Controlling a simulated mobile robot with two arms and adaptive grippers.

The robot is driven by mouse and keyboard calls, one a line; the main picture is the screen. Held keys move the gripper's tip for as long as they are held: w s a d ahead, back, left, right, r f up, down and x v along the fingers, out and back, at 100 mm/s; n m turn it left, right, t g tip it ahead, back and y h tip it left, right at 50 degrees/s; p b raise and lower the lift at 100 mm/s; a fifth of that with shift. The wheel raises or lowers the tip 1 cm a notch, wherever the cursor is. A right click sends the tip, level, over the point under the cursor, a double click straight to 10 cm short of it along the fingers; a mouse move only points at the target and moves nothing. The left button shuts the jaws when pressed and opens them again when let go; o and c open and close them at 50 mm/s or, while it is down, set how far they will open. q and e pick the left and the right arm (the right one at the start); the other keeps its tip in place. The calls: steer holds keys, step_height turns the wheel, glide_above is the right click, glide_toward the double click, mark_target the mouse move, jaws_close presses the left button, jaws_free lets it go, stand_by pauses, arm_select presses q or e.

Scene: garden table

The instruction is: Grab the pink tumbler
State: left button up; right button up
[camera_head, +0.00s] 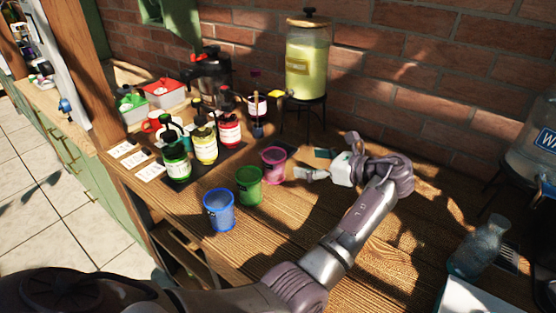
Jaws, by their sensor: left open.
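The pink tumbler (273,164) stands upright on the wooden table, at the right end of a short row of tumblers. The green tumbler (249,186) is just left of it and nearer, and the blue tumbler (219,211) is nearer still. My left gripper (311,163) is open, just right of the pink tumbler, with its fingers pointing left towards it. One finger reaches close to the tumbler's right side; I cannot tell whether it touches. My right gripper is not in view.
Several syrup bottles (204,145) stand on a dark mat left of the tumblers. A yellow drink dispenser (306,62) on a stand is behind, before the brick wall. A glass carafe (478,247) stands at the right. Bare wood lies in front of the tumblers.

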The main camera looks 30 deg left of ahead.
mark_target(266, 154)
arm_select(q)
steer(key=a, duration=0.3)
steer(key=shift+s+f, duration=0.1)
steer(key=shift+s, duration=0.3)
steer(key=p+x, duration=0.1)
steer(key=x, duration=0.3)
steer(key=shift+a, duration=0.1)
steer(key=shift+a+f, duration=0.2)
steer(key=shift+a, duration=0.1)
steer(key=shift+w+a, duration=0.1)
steer(key=shift+a, duration=0.1)
steer(key=x, duration=0.1)
steer(key=p+x, duration=0.1)
steer(key=x, duration=0.2)
steer(key=shift+a+r, duration=0.3)
steer(key=shift+a+f, duration=0.15)
steer(key=shift+a, duration=0.15)
steer(key=shift+d, duration=0.1)
steer(key=shift+c, duration=0.5)
steer(key=c, duration=1)
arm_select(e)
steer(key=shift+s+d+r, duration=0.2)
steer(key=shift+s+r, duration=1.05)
